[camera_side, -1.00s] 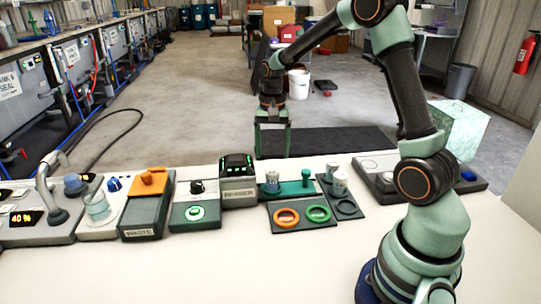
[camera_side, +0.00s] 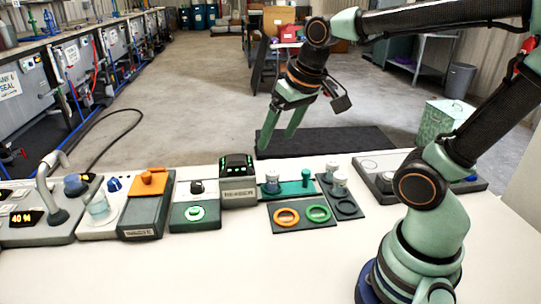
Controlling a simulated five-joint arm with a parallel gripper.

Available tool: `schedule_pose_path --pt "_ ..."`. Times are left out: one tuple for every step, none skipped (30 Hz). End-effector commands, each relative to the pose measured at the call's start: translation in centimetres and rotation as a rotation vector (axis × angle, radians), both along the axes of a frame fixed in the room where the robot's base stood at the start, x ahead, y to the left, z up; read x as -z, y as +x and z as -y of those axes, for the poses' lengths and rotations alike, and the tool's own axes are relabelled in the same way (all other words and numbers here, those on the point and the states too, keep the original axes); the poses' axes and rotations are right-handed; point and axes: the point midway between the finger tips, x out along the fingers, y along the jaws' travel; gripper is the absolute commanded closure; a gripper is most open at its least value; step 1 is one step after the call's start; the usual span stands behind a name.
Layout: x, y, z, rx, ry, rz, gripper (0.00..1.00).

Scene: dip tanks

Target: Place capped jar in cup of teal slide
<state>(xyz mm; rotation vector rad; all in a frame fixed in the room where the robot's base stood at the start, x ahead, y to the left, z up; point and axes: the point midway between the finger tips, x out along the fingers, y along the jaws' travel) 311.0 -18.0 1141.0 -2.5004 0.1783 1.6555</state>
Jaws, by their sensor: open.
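The teal slide (camera_side: 294,190) lies on the table at the middle, with an upright teal knob at its right. A small pale cylinder (camera_side: 272,181) stands at its left end; whether it is the cup or a jar in it is too small to tell. Two small grey-white jars (camera_side: 340,184) (camera_side: 332,170) stand close together on a dark holder just right of the slide. Which of them is capped is not clear. My gripper (camera_side: 279,138) is open and empty, tilted, its fingers pointing down above and behind the slide, apart from everything.
A dark plate with an orange ring (camera_side: 286,217) and a green ring (camera_side: 318,213) lies in front of the slide. Left stand a black unit with green lights (camera_side: 238,182), a green-button box (camera_side: 195,207) and an orange-topped box (camera_side: 147,207). The front table is clear.

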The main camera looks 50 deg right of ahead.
Motion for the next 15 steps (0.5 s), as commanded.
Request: schedule_pose_path --pt "-0.1 -0.8 -0.6 -0.048 -0.014 0.028 0.21" --pt "-0.2 -1.1 -0.9 -0.071 -0.022 0.04 0.21" --pt "-0.2 -1.5 -1.1 -0.099 -0.031 0.055 0.21" --pt "-0.1 -1.8 -1.3 -0.117 -0.037 0.063 0.21" --pt "-0.1 -2.0 -1.5 -0.131 -0.043 0.071 0.21" --pt "-0.1 -2.2 -1.6 -0.149 -0.048 0.079 0.21" --pt "0.0 -2.4 -1.7 -0.157 -0.052 0.083 0.21" --pt "0.0 -2.5 -1.8 -0.164 -0.054 0.087 0.21" --pt "0.0 -2.6 -1.8 -0.171 -0.056 0.09 0.21" --pt "0.0 -2.6 -1.8 -0.173 -0.058 0.09 0.21" --pt "0.0 -2.6 -1.9 -0.176 -0.058 0.091 0.21" --pt "0.1 -2.6 -1.9 -0.176 -0.058 0.091 0.21" --pt "0.1 -2.6 -1.9 -0.176 -0.059 0.091 0.21" --pt "0.1 -2.6 -1.8 -0.176 -0.059 0.09 0.21" --pt "0.0 -2.6 -1.8 -0.175 -0.058 0.09 0.21"
